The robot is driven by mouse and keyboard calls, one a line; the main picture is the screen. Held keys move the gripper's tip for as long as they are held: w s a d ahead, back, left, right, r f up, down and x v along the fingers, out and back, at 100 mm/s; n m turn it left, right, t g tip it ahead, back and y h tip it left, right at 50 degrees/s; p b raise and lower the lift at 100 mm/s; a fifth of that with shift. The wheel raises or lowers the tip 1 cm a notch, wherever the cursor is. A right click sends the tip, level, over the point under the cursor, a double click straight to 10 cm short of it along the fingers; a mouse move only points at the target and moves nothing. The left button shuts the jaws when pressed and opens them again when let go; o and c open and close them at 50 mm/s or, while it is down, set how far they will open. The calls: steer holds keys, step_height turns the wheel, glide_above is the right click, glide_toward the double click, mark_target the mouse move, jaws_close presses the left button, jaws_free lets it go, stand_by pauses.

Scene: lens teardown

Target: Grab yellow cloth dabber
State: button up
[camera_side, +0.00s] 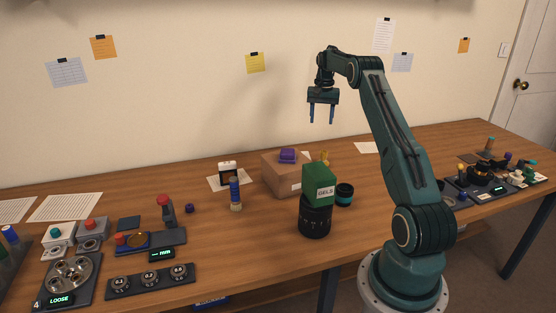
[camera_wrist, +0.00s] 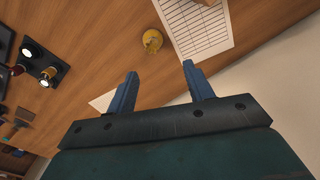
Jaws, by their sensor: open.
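A round yellow thing, seemingly the yellow cloth dabber (camera_wrist: 152,40), stands on the wooden table beside a printed sheet in the wrist view. In the side view a small yellow thing (camera_side: 325,156), likely the same one, shows behind the cardboard box and green box, its lower part hidden. My gripper (camera_side: 322,121) is high above the table, fingers pointing down. In the wrist view my gripper (camera_wrist: 160,72) has its two blue fingers apart with nothing between them. The dabber appears beyond the fingertips, well apart from them.
A cardboard box (camera_side: 282,178) with a purple item on top stands near the dabber. A green box (camera_side: 319,184) sits on a black lens (camera_side: 314,217), beside a teal-ringed cylinder (camera_side: 344,194). A printed sheet (camera_wrist: 199,30) lies close to the dabber.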

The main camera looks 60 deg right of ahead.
mark_target(324, 152)
steer(key=shift+s+d+f, duration=0.2)
steer(key=shift+d+f, duration=0.05)
steer(key=shift+f, duration=1.5)
steer(key=shift+s+d+f, duration=0.25)
steer(key=shift+d+f, duration=0.05)
steer(key=shift+f, duration=1.4)
steer(key=shift+s+d+f, duration=0.2)
steer(key=shift+d+f, duration=0.05)
steer(key=shift+f, duration=1.5)
steer(key=shift+f, duration=0.15)
steer(key=shift+s+a+f, duration=0.1)
steer(key=shift+f, duration=1.15)
steer(key=shift+s+a+f, duration=0.1)
steer(key=shift+f, duration=1.1)
steer(key=shift+c, duration=0.4)
steer(key=c, duration=1)
